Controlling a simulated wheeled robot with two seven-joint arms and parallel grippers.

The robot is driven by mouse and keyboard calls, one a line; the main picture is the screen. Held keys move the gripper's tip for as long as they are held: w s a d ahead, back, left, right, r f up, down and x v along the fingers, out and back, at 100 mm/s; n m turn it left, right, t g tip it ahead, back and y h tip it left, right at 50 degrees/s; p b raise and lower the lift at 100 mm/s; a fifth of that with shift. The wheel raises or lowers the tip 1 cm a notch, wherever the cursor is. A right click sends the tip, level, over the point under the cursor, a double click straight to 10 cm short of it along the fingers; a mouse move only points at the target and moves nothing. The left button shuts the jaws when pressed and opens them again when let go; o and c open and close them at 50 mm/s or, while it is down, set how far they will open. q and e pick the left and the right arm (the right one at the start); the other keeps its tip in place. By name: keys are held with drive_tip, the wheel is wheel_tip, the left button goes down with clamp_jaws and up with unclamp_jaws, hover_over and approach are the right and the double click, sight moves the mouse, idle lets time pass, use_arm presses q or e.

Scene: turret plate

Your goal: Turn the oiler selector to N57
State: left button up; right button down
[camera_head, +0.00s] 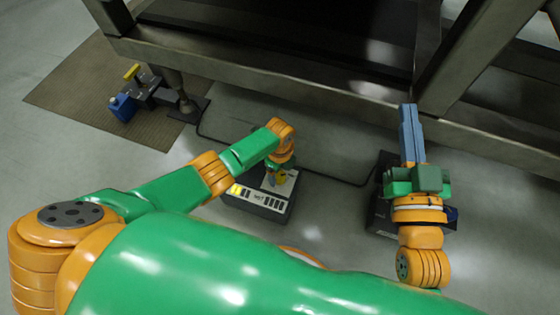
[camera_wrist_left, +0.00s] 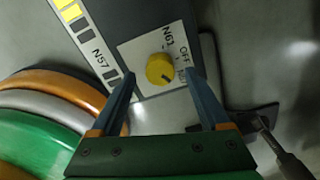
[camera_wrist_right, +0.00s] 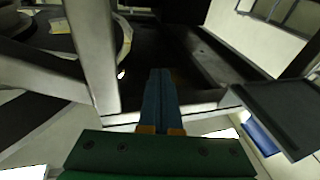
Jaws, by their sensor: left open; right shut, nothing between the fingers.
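The yellow selector knob (camera_wrist_left: 160,68) sits on a white plate (camera_wrist_left: 132,52) on a dark control box (camera_head: 240,203). In the left wrist view, N61 and OFF are printed around the knob; a third label is partly hidden by a finger. A dark mark on the knob points toward the lower right. N57 is printed on the box face left of the plate. My left gripper (camera_wrist_left: 164,98) is open, its fingers below and to either side of the knob, with nothing gripped. My right gripper (camera_head: 408,108) is shut and empty, also seen in the right wrist view (camera_wrist_right: 161,80).
A dark metal frame (camera_head: 270,62) spans the back, and my right gripper is near its beam. A second dark box (camera_head: 383,215) stands under my right arm. A brown mat (camera_head: 75,95) with a blue and yellow device (camera_head: 122,106) is at left. A cable runs along the floor.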

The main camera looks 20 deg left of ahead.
sight(280, 175)
use_arm(q)
drive_tip(key=shift+r+p, duration=0.55)
drive_tip(key=shift+r, duration=0.3)
drive_tip(key=shift+r+p, duration=0.4)
drive_tip(key=shift+r, duration=0.05)
use_arm(e)
wheel_tip(280, 175, down, 12)
drive_tip(key=s+d+g+h, duration=0.2)
drive_tip(key=s+g, duration=0.1)
drive_tip(key=g, duration=0.4)
use_arm(q)
drive_tip(key=shift+r+p, duration=0.6)
drive_tip(key=shift+r, duration=0.15)
drive_tip(key=shift+r+p, duration=0.35)
drive_tip(key=shift+r, duration=0.15)
use_arm(e)
drive_tip(key=s+d+f+m+g+h, duration=0.1)
drive_tip(key=s+d+f+g+h, duration=0.1)
drive_tip(key=s+f+g, duration=0.7)
drive_tip(key=s+d, duration=0.1)
drive_tip(key=s, duration=0.2)
drive_tip(key=shift+s+d, duration=0.15)
drive_tip(key=shift+d, duration=0.25)
